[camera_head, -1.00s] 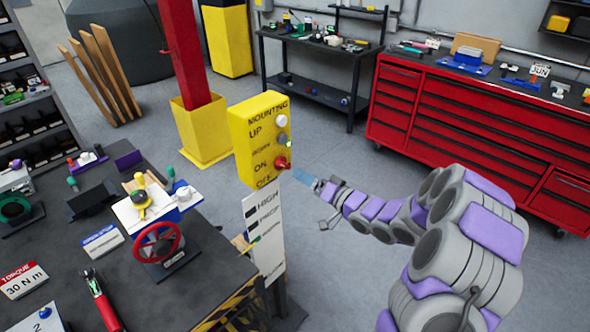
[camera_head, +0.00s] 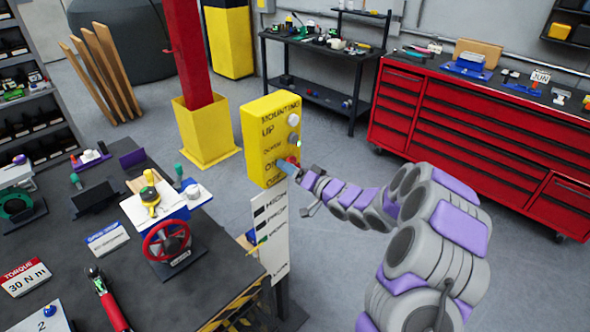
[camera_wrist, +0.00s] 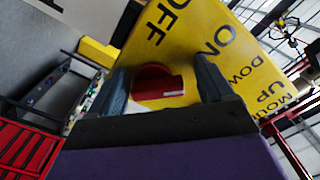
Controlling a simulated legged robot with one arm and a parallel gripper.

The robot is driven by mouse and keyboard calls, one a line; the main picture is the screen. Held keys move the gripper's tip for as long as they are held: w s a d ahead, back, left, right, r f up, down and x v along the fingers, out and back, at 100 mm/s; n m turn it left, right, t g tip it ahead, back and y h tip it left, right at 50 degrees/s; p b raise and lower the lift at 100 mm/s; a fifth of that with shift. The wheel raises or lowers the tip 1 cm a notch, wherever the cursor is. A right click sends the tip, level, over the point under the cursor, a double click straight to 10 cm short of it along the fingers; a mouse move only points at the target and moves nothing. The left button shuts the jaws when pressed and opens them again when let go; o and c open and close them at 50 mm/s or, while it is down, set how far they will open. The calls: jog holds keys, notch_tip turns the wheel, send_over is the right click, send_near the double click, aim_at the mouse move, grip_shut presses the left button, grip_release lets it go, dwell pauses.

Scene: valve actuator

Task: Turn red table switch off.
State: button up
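The yellow switch box (camera_head: 265,150) stands on a post beside the workbench, with ON and OFF labels low on its face. The red switch (camera_head: 294,159) is mostly hidden behind my gripper (camera_head: 286,167) in the head view. In the wrist view, the round red switch (camera_wrist: 155,84) sits between the two dark fingers of my gripper (camera_wrist: 162,66). The fingers are apart, one on each side of the switch, with small gaps visible. The switch has a raised bar lying roughly crosswise in that view. Contact with the box face cannot be told.
A grey knob (camera_head: 293,139) and a white knob (camera_head: 293,120) sit above the red switch. A white label board (camera_head: 272,235) hangs below the box. The workbench (camera_head: 200,285) with a red handwheel (camera_head: 166,243) is at left. A red tool cabinet (camera_head: 465,130) stands at right.

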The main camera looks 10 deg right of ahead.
jog(key=shift+c, duration=1.5)
jog(key=shift+d, duration=0.65)
jog(key=c, duration=0.6)
